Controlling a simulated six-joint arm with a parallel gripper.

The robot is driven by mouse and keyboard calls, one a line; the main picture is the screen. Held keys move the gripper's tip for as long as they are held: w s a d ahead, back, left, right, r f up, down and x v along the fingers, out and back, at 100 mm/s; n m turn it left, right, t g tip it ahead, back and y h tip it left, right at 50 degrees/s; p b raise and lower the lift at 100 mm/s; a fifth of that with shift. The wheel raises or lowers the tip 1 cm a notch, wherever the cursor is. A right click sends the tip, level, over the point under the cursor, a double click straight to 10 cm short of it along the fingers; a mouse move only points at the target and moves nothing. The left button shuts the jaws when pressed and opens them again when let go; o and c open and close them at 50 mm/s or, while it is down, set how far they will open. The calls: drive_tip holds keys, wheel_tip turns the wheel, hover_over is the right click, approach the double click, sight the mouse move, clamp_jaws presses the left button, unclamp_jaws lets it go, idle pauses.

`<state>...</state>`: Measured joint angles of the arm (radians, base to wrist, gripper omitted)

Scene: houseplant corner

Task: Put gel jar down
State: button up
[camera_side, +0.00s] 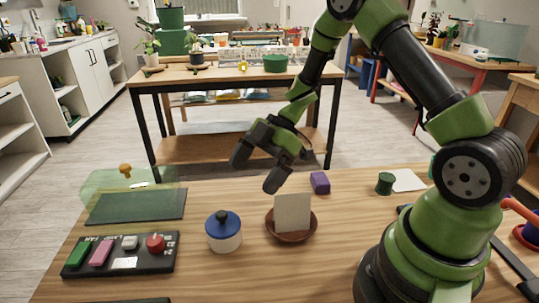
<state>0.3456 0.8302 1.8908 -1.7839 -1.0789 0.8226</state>
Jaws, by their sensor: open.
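A white jar with a blue knobbed lid (224,232) stands upright on the wooden table, left of the middle; it looks like the gel jar, though no label can be read. My gripper (257,170) is open and empty, its fingers pointing down and to the left. It hangs in the air beyond the jar and a little to its right in the picture, apart from it.
A brown saucer (272,232) holding an upright pale card (293,214) is right of the jar. A button panel (125,267) and dark mat (110,208) lie left. A purple block (320,183) and green cylinder (385,183) stand behind. Bare table (220,280) lies in front.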

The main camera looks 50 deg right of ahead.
drive_tip(key=w+d+r+m+t+h, duration=0.2)
drive_tip(key=w+r+m+t+h, duration=0.15)
drive_tip(key=r, duration=0.25)
drive_tip(key=w+d+r+m+t+h, duration=0.1)
drive_tip(key=w+r+m+t+h, duration=0.2)
drive_tip(key=r, duration=0.4)
drive_tip(key=s+d+r+m+t+h, duration=0.3)
drive_tip(key=s+r+m, duration=0.15)
drive_tip(key=r, duration=0.25)
drive_tip(key=s+a+m+g+y, duration=0.1)
drive_tip(key=s+a+m, duration=0.3)
drive_tip(key=s, duration=0.5)
drive_tip(key=s+a+m+g+y, duration=0.1)
drive_tip(key=s+a+m+g, duration=0.2)
drive_tip(key=s, duration=0.7)
drive_tip(key=shift+s+a+f+m+y, duration=0.15)
drive_tip(key=shift+a+m+y, duration=0.25)
drive_tip(key=shift+m, duration=0.5)
